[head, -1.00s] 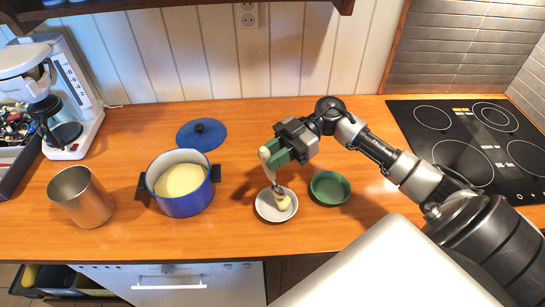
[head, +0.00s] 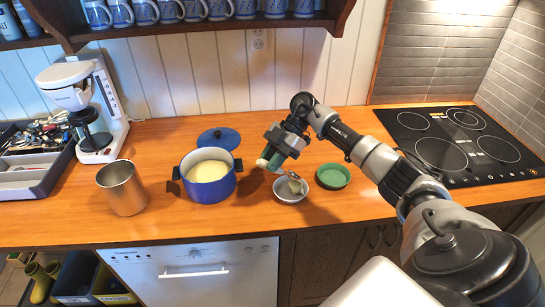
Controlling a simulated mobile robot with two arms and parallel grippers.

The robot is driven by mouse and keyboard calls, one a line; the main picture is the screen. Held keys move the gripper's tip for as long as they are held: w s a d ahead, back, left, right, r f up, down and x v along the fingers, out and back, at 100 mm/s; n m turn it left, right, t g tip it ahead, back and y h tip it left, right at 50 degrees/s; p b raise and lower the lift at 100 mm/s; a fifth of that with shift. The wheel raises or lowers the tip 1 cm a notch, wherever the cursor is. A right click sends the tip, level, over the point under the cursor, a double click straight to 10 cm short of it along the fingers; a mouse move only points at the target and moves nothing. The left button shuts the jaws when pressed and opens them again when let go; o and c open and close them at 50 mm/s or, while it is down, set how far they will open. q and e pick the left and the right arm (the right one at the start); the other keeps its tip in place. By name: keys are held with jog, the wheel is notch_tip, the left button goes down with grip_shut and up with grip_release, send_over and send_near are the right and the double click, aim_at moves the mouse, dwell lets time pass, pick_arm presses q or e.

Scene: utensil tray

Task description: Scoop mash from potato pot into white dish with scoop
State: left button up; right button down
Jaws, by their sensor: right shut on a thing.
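The blue potato pot (head: 208,190) stands open on the counter, with pale yellow mash (head: 208,171) inside. The white dish (head: 291,197) is to its right. My right gripper (head: 272,160) is shut on the scoop (head: 281,171), just above and left of the dish. The scoop's light handle end sticks out on the left of the fingers, and its head slants down to the right over the dish. The head and any mash at the dish are small and partly overlap, so I cannot tell whether they touch. My left gripper is not in view.
A green bowl (head: 333,176) stands close right of the dish. The blue lid (head: 219,138) lies behind the pot. A metal canister (head: 122,188) is left of the pot. A coffee maker (head: 91,105), cutlery tray (head: 30,180) and hob (head: 455,140) are farther out.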

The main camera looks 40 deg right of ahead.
pick_arm(q)
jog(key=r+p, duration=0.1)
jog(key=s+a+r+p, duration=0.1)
jog(key=p, duration=0.1)
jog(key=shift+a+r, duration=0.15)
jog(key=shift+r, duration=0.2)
pick_arm(e)
jog(key=a+f+h, duration=0.4)
jog(key=a+h, duration=0.2)
jog(key=h, duration=0.3)
jog(key=shift+a, duration=0.15)
jog(key=shift+s, duration=0.1)
